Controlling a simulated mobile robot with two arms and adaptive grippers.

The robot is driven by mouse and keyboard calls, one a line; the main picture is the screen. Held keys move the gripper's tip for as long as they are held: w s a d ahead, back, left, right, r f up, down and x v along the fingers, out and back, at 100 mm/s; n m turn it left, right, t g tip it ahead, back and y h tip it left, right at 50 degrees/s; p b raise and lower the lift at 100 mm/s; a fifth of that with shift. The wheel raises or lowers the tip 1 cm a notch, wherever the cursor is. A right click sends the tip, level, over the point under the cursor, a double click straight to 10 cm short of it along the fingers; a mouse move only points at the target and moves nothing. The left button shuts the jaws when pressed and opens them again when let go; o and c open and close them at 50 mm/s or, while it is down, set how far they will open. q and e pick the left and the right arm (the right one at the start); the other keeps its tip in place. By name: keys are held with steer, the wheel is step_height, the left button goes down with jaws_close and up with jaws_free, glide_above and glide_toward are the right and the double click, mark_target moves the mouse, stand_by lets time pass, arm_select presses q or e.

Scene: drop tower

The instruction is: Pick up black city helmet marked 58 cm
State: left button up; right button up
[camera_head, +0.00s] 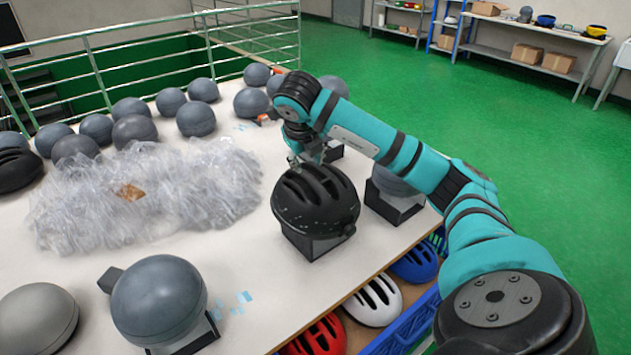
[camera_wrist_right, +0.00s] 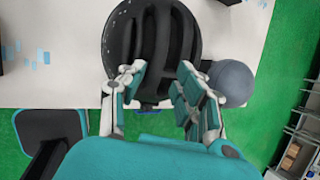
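A black vented helmet (camera_head: 315,200) sits on a dark block stand (camera_head: 318,243) near the right edge of the white table (camera_head: 250,245). No size marking can be read on it. My right gripper (camera_head: 308,160) is at the helmet's upper back side. In the right wrist view the helmet (camera_wrist_right: 150,45) lies just beyond my right gripper (camera_wrist_right: 160,85), whose two fingers are apart with the helmet's rear vents between and beyond them. I cannot tell whether the fingers touch it. My left gripper is not in view.
Grey head forms (camera_head: 160,298) stand around the table, one (camera_head: 395,182) close to the helmet's right. Crumpled clear plastic (camera_head: 150,195) lies at left centre. A white helmet (camera_head: 372,300) and others lie below the table edge. Metal railing (camera_head: 150,50) runs behind.

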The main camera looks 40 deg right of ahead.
mark_target(310, 177)
steer(key=x, duration=0.3)
steer(key=p+x, duration=0.1)
steer(key=x, duration=0.1)
steer(key=p+x, duration=0.1)
steer(key=x, duration=0.1)
steer(key=shift+s+d+f+p, duration=0.1)
steer(key=shift+d+f+p, duration=0.05)
steer(key=shift+f+p, duration=0.25)
steer(key=shift+d+f, duration=0.1)
steer(key=shift+f, duration=0.2)
jaws_close()
steer(key=shift+r, duration=0.1)
